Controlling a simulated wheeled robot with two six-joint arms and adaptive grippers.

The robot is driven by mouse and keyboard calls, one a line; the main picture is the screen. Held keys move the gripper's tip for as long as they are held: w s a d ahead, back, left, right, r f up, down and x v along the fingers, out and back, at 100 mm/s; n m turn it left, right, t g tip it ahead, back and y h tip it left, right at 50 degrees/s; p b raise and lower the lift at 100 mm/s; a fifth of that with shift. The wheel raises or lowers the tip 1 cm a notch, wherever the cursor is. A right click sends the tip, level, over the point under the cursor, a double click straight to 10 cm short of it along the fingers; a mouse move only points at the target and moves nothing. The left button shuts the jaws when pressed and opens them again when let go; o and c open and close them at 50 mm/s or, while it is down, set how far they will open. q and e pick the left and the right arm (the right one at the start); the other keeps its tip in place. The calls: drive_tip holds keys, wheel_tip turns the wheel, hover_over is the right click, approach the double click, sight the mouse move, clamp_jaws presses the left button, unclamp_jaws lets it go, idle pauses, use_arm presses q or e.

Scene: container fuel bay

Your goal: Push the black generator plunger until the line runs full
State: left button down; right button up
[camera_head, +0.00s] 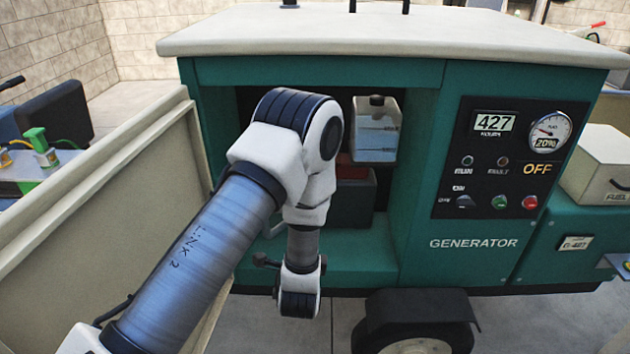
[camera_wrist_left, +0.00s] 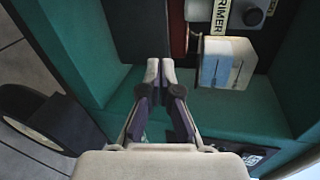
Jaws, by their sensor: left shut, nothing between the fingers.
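The teal generator (camera_head: 470,243) stands in front of me with its side bay open. In the wrist view a black round plunger knob (camera_wrist_left: 253,17) sits on a light housing beside a label reading PRIMER (camera_wrist_left: 219,14). A clear bowl (camera_wrist_left: 226,62) with pale blue liquid is next to it; the bowl also shows in the head view (camera_head: 376,145). My left gripper (camera_wrist_left: 161,70) is shut and empty inside the bay, apart from the plunger, which is up and to the right in the wrist view. My arm hides the gripper in the head view. My right gripper is out of view.
The control panel (camera_head: 517,160) shows 427 hours, a fuel gauge near 20% and OFF. A beige open door panel (camera_head: 110,200) stands on the left. The bay frame surrounds my arm, and a wheel (camera_head: 415,320) is below. A dark red-topped box (camera_head: 353,195) sits inside the bay.

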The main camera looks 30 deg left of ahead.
use_arm(q)
drive_tip(key=w+r+n+t+y+b, duration=0.1)
drive_tip(key=w+r, duration=0.1)
drive_tip(key=r, duration=0.4)
drive_tip(key=w+a+r+n+t+y+b, duration=0.1)
drive_tip(key=w+r+y+b, duration=0.1)
drive_tip(key=r, duration=0.4)
drive_tip(key=shift+w+a+t, duration=0.25)
drive_tip(key=shift+w+t, duration=0.05)
drive_tip(key=shift+w, duration=0.3)
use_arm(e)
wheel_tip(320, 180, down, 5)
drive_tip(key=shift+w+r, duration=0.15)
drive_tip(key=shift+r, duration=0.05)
use_arm(q)
drive_tip(key=shift+w, duration=0.1)
drive_tip(key=f+x, duration=0.1)
drive_tip(key=x, duration=1.2)
drive_tip(key=shift+w+a+r+p, duration=0.25)
drive_tip(key=shift+w+r+p, duration=0.1)
drive_tip(key=shift+r, duration=0.15)
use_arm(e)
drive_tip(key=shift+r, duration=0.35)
